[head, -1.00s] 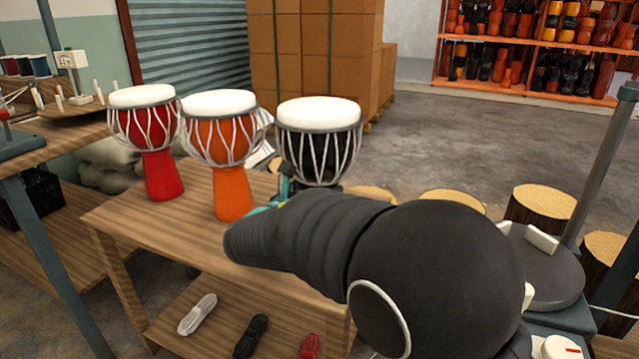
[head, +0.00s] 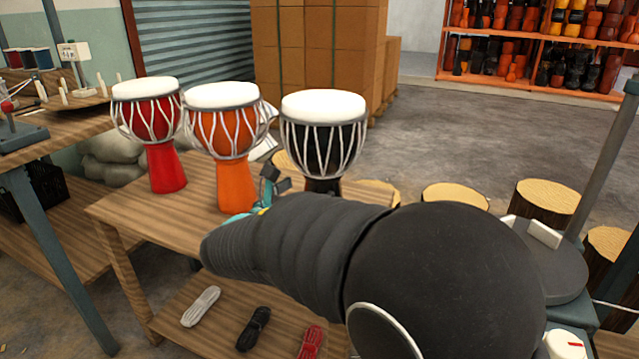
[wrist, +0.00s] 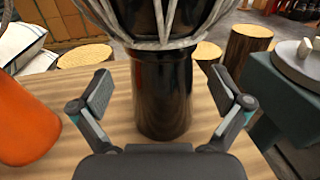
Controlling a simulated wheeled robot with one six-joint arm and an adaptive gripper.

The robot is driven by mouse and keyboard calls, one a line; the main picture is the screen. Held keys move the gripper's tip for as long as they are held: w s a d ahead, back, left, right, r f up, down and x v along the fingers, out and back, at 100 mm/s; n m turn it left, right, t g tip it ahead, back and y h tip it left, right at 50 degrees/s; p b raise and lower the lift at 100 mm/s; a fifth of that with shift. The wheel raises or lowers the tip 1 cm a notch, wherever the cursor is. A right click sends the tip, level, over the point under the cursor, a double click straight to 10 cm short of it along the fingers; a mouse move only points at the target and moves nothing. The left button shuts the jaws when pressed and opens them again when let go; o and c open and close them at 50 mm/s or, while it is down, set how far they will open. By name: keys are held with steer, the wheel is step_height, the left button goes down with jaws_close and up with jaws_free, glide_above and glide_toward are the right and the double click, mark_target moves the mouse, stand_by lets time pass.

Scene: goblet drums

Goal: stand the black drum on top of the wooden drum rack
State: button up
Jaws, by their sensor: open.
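The black drum (head: 322,146) has a white head and pale cords. It stands upright at the right end of the wooden drum rack (head: 112,212), beside the orange drum. In the wrist view its narrow black foot (wrist: 163,92) rests on the wood. My gripper (wrist: 158,84) is open, one finger on each side of the foot, with a gap showing on both sides. In the head view my gripper (head: 277,181) is at the drum's left, low near the rack top. My arm hides part of the rack and the lower foot.
A red drum (head: 164,165) and an orange drum (head: 235,185) stand to the left on the rack. Rope bundles (head: 201,306) lie on its lower shelf. Log stumps (head: 546,203) stand behind and right. Stacked cartons (head: 318,50) are at the back, with open floor beside them.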

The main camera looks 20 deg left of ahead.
steer(key=v, duration=0.6)
steer(key=shift+s, duration=0.25)
